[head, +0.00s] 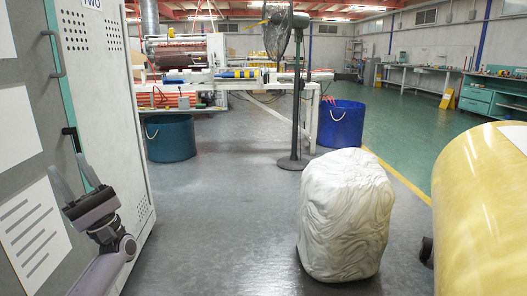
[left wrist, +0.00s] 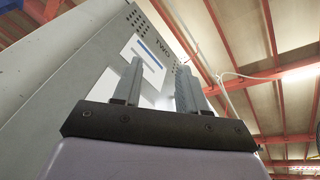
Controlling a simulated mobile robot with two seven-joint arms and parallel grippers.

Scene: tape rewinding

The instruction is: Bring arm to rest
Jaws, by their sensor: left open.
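My left gripper (head: 72,176) is at the left of the head view, pointing up in front of a tall grey cabinet (head: 110,100). Its two fingers are apart with nothing between them. In the left wrist view the fingers of my left gripper (left wrist: 160,85) also stand apart and empty, with the cabinet (left wrist: 80,70) behind them and the roof above. I cannot tell whether the gripper touches the cabinet. My right gripper is in neither view.
A white wrapped bundle (head: 345,215) stands on the floor right of centre. A large yellow roll (head: 485,200) is at the right edge. Behind are a fan (head: 296,90), a blue bin (head: 340,125) and a teal bin (head: 170,138). The grey floor (head: 225,200) between cabinet and bundle is clear.

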